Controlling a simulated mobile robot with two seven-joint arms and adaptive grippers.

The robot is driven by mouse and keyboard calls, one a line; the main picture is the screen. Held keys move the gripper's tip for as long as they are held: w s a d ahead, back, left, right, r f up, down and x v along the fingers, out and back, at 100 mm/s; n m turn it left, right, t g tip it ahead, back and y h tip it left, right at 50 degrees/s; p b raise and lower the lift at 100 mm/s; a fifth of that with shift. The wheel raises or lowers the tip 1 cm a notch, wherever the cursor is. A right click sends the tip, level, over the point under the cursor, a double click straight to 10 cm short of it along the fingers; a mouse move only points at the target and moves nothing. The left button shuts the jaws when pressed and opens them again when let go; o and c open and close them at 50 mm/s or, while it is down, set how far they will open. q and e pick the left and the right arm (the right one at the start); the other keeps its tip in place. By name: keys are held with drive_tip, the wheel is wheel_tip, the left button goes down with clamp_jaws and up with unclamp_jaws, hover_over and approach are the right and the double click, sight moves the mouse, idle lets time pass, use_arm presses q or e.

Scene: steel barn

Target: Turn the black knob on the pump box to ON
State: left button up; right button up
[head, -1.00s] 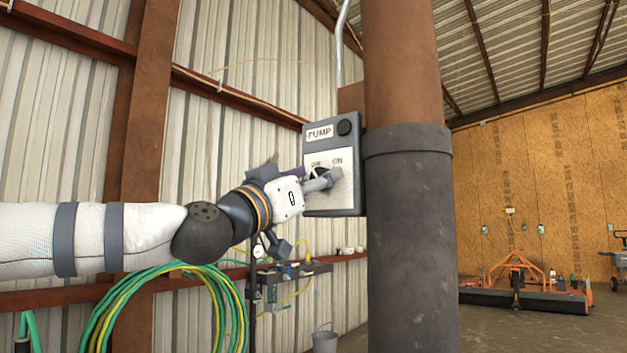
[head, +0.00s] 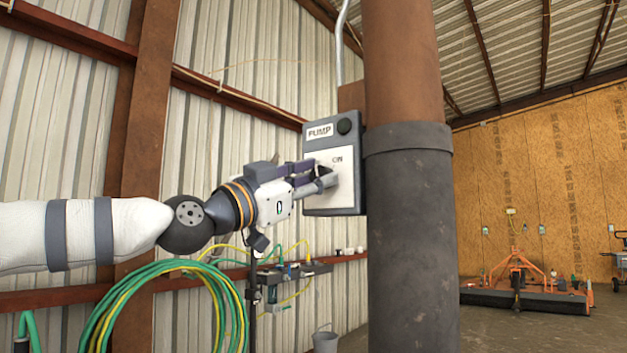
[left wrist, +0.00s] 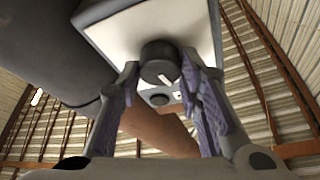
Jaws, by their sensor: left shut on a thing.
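The grey pump box (head: 308,195) is mounted beside the brown post, with a white faceplate, a PUMP label (head: 320,131) and an ON label (head: 338,160); the OFF label is hidden behind my fingers. The black knob (head: 318,173) is partly covered by my left gripper (head: 326,176), whose fingers are closed around it. In the left wrist view, the knob (left wrist: 158,62) sits between the two fingers of the gripper (left wrist: 160,76). Its white pointer line slants down and right in that picture, towards the side with the round button. My right gripper is not in view.
A round black button (head: 344,127) is at the box's top right. The thick post (head: 410,230) with a dark sleeve stands close right of the box. Green and yellow hoses (head: 150,290) hang below my arm. A bucket (head: 325,342) stands on the floor.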

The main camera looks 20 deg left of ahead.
use_arm(q)
drive_tip(key=m, duration=0.2)
drive_tip(key=m+g+h, duration=0.1)
drive_tip(key=shift+w+a+f+m+b, duration=0.15)
drive_tip(key=shift+w+f+m+b, duration=0.05)
drive_tip(key=shift+m+b, duration=0.2)
drive_tip(key=shift+r+m+g+h, duration=0.1)
drive_tip(key=shift+m+g+h, duration=0.2)
drive_tip(key=shift+m+g, duration=0.55)
drive_tip(key=m, duration=0.1)
drive_tip(key=m+g, duration=0.1)
drive_tip(key=m, duration=0.1)
drive_tip(key=shift+s+r+m, duration=0.15)
drive_tip(key=shift+r+m, duration=0.05)
drive_tip(key=shift+m, duration=0.05)
drive_tip(key=shift+m+g+h, duration=0.3)
drive_tip(key=shift+m+g, duration=0.05)
drive_tip(key=shift+m, duration=0.95)
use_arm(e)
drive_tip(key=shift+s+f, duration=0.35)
use_arm(q)
drive_tip(key=o, duration=1.2)
drive_tip(key=shift+c, duration=0.2)
